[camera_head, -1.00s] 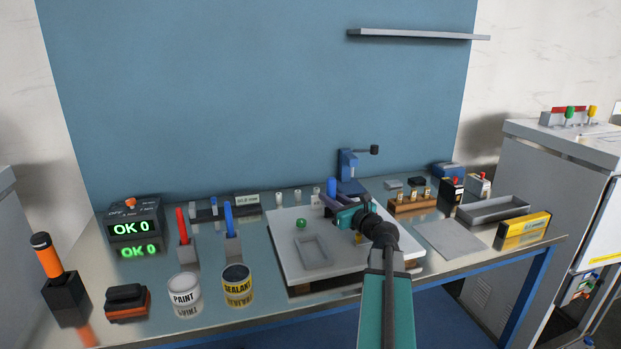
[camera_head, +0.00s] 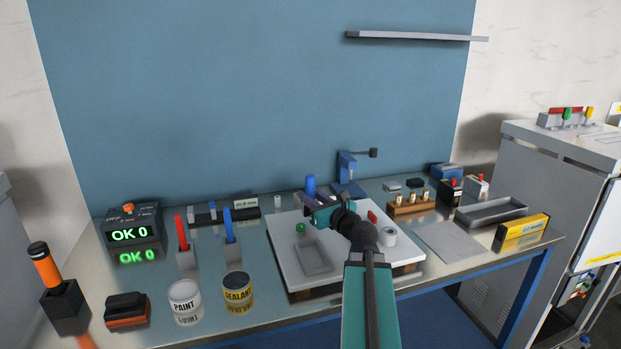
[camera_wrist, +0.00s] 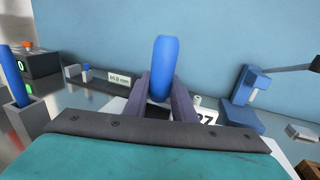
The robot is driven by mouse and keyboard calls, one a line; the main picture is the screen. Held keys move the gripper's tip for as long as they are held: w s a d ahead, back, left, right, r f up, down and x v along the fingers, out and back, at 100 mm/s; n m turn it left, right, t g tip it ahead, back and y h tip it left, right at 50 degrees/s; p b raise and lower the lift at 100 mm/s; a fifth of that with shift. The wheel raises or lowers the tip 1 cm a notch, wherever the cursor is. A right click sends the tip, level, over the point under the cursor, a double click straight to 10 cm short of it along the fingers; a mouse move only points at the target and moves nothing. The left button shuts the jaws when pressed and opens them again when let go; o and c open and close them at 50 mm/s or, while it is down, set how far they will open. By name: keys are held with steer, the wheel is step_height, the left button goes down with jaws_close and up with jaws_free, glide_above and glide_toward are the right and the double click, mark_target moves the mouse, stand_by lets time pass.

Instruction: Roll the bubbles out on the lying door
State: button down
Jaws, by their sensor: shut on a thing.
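The lying door (camera_head: 283,240) is a pale panel flat on wooden blocks on the bench. It has a rectangular recess (camera_head: 314,256) and a green knob (camera_head: 301,228). My gripper (camera_head: 314,200) is over the door's far part and shut on an upright blue handle (camera_head: 310,185). In the wrist view the blue handle (camera_wrist: 164,68) stands between the two fingers (camera_wrist: 166,100). The handle's lower end is hidden, so I cannot tell whether it touches the door. I see no bubbles on the door at this size.
A white roll (camera_head: 388,236) and a red piece (camera_head: 372,216) are on the door's right part. A blue clamp stand (camera_head: 347,170) is behind. Paint (camera_head: 186,302) and sealant (camera_head: 238,292) cans stand front left. A grey tray (camera_head: 492,212) is at right.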

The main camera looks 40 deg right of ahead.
mark_target(314, 183)
step_height(314, 183, up, 3)
steer(key=shift+f+p, duration=0.1)
steer(key=shift+p, duration=0.8)
steer(key=shift+s+d+r+p, duration=0.1)
steer(key=shift+d+r+p, duration=0.1)
steer(key=shift+r+p, duration=0.75)
steer(key=shift+r, duration=0.1)
